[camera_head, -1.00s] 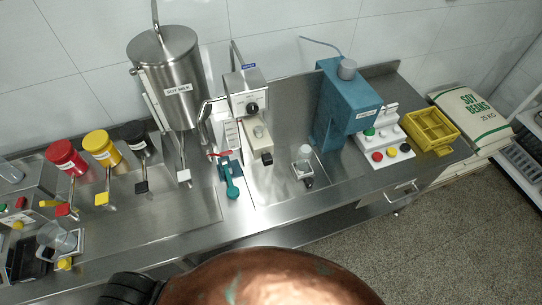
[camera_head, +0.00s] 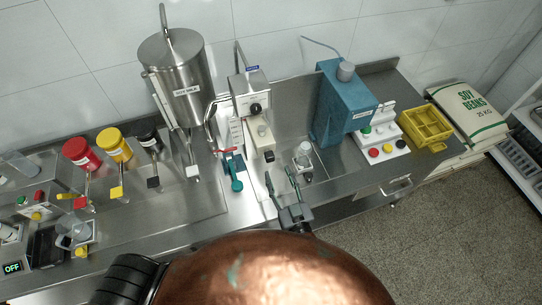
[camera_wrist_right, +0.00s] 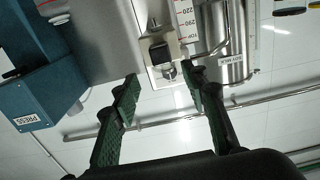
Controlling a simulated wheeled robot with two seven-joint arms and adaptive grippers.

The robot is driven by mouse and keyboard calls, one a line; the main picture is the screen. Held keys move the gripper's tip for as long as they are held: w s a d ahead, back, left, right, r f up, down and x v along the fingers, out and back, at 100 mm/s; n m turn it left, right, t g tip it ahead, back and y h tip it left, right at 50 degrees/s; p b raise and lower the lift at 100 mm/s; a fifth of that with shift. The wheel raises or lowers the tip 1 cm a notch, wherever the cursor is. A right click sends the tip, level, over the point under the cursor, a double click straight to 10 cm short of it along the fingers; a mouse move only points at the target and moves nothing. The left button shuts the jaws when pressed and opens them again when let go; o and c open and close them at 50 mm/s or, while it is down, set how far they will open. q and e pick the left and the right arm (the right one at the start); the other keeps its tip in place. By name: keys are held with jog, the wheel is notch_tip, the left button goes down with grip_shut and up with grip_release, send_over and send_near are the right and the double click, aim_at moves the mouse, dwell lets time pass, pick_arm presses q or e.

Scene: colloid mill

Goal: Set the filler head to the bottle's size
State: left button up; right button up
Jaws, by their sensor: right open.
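The filler head (camera_head: 250,92) is a pale block with a black knob, on a column in front of the steel soy milk tank (camera_head: 180,80). A white scale (camera_head: 236,132) with a red pointer (camera_head: 228,151) and a teal lever (camera_head: 236,180) is below it. A small clear container (camera_head: 304,152), perhaps the bottle, stands to the right on the counter. My right gripper (camera_head: 279,178) is open and empty, in front of the filler. In the right wrist view, the open fingers (camera_wrist_right: 163,80) point toward a black knob (camera_wrist_right: 160,52) beside the scale (camera_wrist_right: 186,22), apart from it. My left gripper is out of view.
A blue press (camera_head: 342,105) and a button box (camera_head: 382,147) stand right of the filler. A yellow crate (camera_head: 447,149) and a soy bean sack (camera_head: 470,108) are farther right. Red, yellow and black capped containers stand left. The counter front is mostly clear.

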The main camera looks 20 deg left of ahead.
aim_at(271, 158)
jog(key=p+x, duration=0.2)
jog(key=x, duration=0.5)
jog(key=shift+w+a+r, duration=0.2)
jog(key=shift+a, duration=0.15)
grip_shut()
dwell(0.4)
